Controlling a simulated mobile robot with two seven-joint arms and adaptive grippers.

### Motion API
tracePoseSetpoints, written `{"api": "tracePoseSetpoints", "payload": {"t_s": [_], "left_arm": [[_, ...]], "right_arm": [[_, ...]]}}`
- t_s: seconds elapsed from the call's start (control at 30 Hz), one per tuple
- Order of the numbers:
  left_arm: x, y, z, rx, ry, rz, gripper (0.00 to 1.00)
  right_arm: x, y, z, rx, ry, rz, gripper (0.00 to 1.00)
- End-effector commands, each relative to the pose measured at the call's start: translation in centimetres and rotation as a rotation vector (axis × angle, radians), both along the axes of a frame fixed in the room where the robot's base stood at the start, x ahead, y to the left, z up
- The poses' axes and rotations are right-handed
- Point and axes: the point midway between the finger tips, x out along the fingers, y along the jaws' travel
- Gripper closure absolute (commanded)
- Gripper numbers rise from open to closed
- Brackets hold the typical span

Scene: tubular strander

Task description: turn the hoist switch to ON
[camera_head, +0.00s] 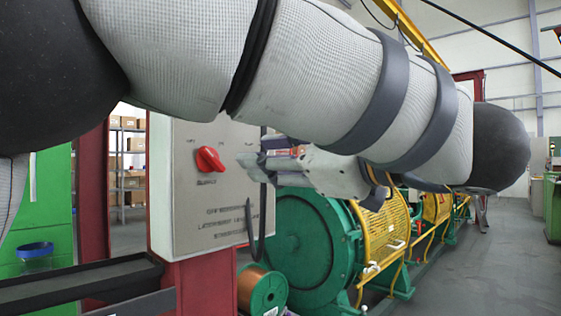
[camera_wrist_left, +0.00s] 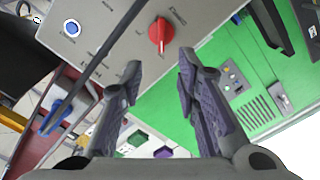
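The hoist switch is a red rotary knob (camera_head: 209,159) on the front of a grey control box (camera_head: 205,215). Small labels surround it, too blurred to read surely. My left gripper (camera_head: 250,164) is just right of the knob in the head view, pointing at the box and apart from the knob. In the left wrist view, the left gripper (camera_wrist_left: 160,70) is open and empty, with its two dark fingers apart. The red knob (camera_wrist_left: 160,35) shows beyond the gap between the fingertips, on the box face. My right gripper is not in view.
A red post (camera_head: 205,285) carries the box. A green machine (camera_head: 305,235) with a yellow mesh guard (camera_head: 385,230) and a copper spool (camera_head: 262,290) stand behind. A blue button (camera_wrist_left: 72,28) is on the same box. My left arm crosses the upper head view. Floor at right is clear.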

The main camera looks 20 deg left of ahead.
Motion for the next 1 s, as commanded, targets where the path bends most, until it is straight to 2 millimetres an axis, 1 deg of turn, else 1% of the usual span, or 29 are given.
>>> {"api": "tracePoseSetpoints", "payload": {"t_s": [0.2, 0.3, 0.43, 0.6, 0.8, 0.83, 0.87, 0.9, 0.93, 1.0], "left_arm": [[2.2, 5.1, -0.2, -0.002, 0.003, 0.001, 0.71], [3.1, 7.3, -0.2, -0.001, 0.004, 0.002, 0.71], [4.0, 9.3, -0.2, 0.000, 0.003, 0.001, 0.71], [4.4, 10.3, -0.2, 0.002, 0.003, -0.002, 0.71], [4.5, 10.4, -0.2, 0.002, 0.002, -0.001, 0.71], [4.5, 10.4, -0.2, 0.002, 0.002, -0.001, 0.75], [4.5, 10.4, -0.2, 0.002, 0.002, -0.001, 0.82], [4.5, 10.4, -0.2, 0.002, 0.002, -0.001, 0.91], [4.5, 10.4, -0.2, 0.002, 0.002, -0.001, 0.98], [4.5, 10.4, -0.2, 0.002, 0.002, -0.001, 1.00]], "right_arm": [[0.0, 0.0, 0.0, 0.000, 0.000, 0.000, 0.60], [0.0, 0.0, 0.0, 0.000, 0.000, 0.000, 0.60], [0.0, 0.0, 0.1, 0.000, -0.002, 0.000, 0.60], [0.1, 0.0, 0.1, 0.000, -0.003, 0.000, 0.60], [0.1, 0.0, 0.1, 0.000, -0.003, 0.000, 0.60], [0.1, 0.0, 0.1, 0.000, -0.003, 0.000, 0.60], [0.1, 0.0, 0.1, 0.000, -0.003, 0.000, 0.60], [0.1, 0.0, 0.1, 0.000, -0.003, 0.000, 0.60], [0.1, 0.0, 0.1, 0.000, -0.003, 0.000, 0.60], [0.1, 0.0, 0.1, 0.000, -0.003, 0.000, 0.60]]}}
